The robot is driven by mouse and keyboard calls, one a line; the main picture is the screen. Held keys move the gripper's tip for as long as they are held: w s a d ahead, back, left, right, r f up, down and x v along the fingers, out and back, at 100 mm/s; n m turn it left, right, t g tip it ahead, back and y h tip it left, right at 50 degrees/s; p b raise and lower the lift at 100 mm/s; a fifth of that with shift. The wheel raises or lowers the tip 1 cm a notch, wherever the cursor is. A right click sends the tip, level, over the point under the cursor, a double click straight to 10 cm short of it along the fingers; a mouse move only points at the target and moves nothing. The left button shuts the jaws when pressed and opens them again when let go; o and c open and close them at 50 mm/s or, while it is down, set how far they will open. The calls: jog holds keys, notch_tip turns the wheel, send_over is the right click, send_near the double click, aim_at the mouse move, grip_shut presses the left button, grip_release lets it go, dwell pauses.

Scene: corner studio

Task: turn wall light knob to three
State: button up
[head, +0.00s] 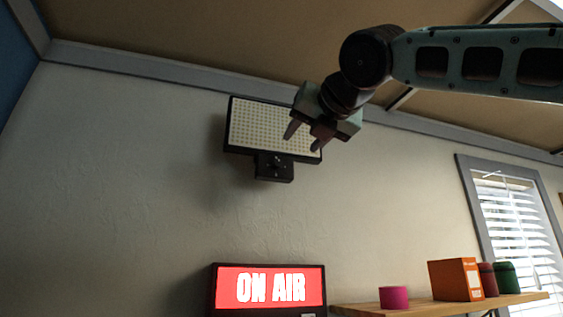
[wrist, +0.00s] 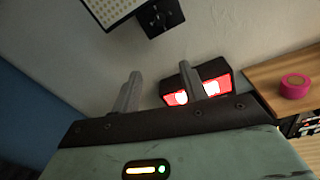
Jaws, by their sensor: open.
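The wall light (head: 262,128) is a black-framed panel of many small pale lamps, mounted high on the wall. Below it hangs a small black box with the knob (head: 276,163); the number it points at is too small to read. In the wrist view the light panel (wrist: 112,8) is cut off at the top, and the knob (wrist: 160,20) shows beside it as a dark round shape on the box. My gripper (head: 302,140) is open and empty, in front of the panel's right part in the head view. In the wrist view its two fingers (wrist: 165,92) point toward the wall below the knob box.
A lit ON AIR sign (head: 268,287) is low on the wall, below the light. A wooden shelf (head: 440,306) at the right holds a pink roll (head: 393,297), an orange box (head: 455,279) and dark red and green containers. Wall around the light is bare.

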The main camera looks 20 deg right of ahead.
notch_tip(320, 180, up, 2)
jog(key=d, duration=0.1)
jog(key=p, duration=0.8)
send_near(279, 162)
jog(key=shift+t+h, duration=0.3)
jog(key=w, duration=0.7)
jog(key=shift+w+a+f, duration=0.15)
jog(key=shift+w+a, duration=0.05)
jog(key=shift+a, duration=0.1)
jog(key=shift+w+f+p, duration=0.15)
jog(key=shift+w+p, duration=0.2)
jog(key=shift+w, duration=0.15)
grip_shut()
